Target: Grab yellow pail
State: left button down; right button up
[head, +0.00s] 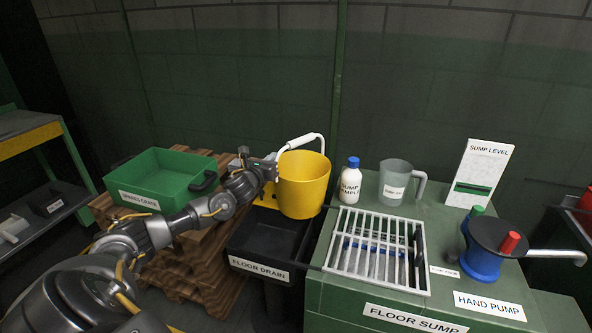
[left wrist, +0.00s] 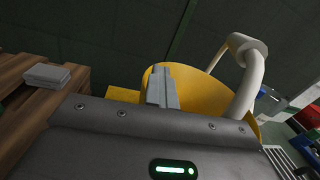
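The yellow pail (head: 303,184) stands upright at the centre of the head view, behind the black floor drain bin. Its white handle (head: 305,139) is raised above the rim. My left gripper (head: 272,166) reaches in from the left to the pail's upper left side, close to the rim. In the left wrist view, the grey fingers (left wrist: 162,87) overlap the yellow pail wall (left wrist: 196,92), with the white handle (left wrist: 247,75) to their right. The fingers look close together, but whether they pinch the rim is hidden. My right gripper is out of view.
A green spares crate (head: 158,178) sits on a wooden pallet at left. The black floor drain bin (head: 262,247) is in front of the pail. To the right, a green bench carries a white bottle (head: 350,182), a clear jug (head: 394,182), a grate (head: 375,245) and a hand pump (head: 486,250).

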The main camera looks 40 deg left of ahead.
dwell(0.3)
pick_arm(q)
jog(key=c, duration=2.1)
grip_release()
jog(key=shift+f, duration=0.1)
jog(key=o, duration=0.7)
jog(key=shift+c, duration=0.2)
jog(key=v, duration=1.2)
jog(key=shift+d+r, duration=0.25)
jog(key=shift+d, duration=0.1)
